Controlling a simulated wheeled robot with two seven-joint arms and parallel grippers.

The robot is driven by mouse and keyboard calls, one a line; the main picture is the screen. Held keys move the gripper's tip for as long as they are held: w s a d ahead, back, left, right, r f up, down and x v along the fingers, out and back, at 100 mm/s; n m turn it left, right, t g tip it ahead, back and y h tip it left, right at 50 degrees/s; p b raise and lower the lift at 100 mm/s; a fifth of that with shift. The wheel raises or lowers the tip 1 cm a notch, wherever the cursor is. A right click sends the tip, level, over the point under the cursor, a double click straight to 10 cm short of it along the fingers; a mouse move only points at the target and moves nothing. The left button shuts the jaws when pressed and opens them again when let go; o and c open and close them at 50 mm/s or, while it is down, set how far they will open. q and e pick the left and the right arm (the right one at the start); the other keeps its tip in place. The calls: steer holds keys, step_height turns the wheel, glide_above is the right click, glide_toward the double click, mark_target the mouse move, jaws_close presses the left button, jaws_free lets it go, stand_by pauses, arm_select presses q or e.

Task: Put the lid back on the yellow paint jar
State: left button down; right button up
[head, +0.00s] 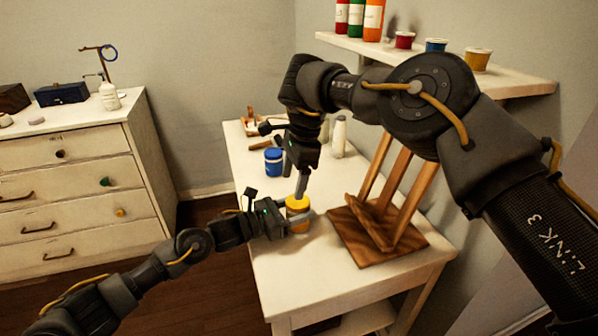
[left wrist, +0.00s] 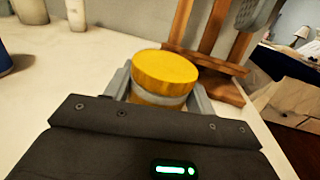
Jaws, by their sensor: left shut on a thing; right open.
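The yellow paint jar (head: 299,225) stands on the white table (head: 285,285). My left gripper (head: 298,222) is shut on it, with a finger on each side; the jar's body also shows in the left wrist view (left wrist: 150,99). The yellow lid (left wrist: 165,71) is on top of the jar, with a pale band below it; it also shows in the head view (head: 297,202). I cannot tell whether it is fully seated. My right gripper (head: 301,186) is open just above the lid and points down. A grey part at the wrist view's top right may be its finger.
A wooden easel (head: 378,240) stands close to the right of the jar. A blue jar (head: 273,163) and a pale bottle (head: 338,138) stand farther back. A wall shelf (head: 440,68) carries bottles and small pots. The table's front part is clear. A dresser (head: 75,185) is at the left.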

steer(key=shift+a+r+t+h, duration=0.2)
steer(key=shift+r+t+h, duration=0.15)
steer(key=shift+h, duration=0.25)
steer(key=shift+d+r+h, duration=0.1)
steer(key=shift+r+h, duration=0.2)
steer(key=shift+r, duration=0.15)
steer(key=shift+d+r, duration=0.2)
steer(key=shift+r, duration=0.15)
steer(key=shift+d+r+m, duration=0.15)
steer(key=shift+d+m, duration=0.15)
steer(key=shift+f, duration=4.05)
steer(key=shift+c, duration=0.3)
